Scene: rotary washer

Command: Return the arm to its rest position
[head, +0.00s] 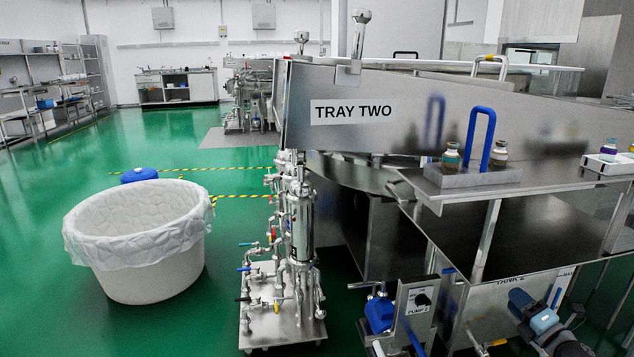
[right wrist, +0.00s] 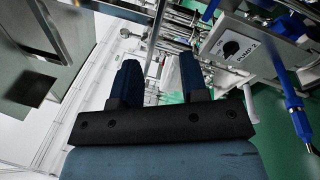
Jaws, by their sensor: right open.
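My right gripper (head: 524,306) is low at the bottom right of the head view, in front of the washer's tank panel. In the right wrist view its two dark blue fingers (right wrist: 160,70) stand apart with nothing between them, so it is open and empty. The control box with a black knob (right wrist: 231,48) lies to the right of the fingers there. My left gripper is not in either view.
The steel washer panel marked TRAY TWO (head: 220,0) is absent of contact with me. A rack (head: 470,178) with a blue handle and vials sits above my gripper. A pump control box (head: 412,312) stands to its left. A lined white tub (head: 150,275) is on the green floor.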

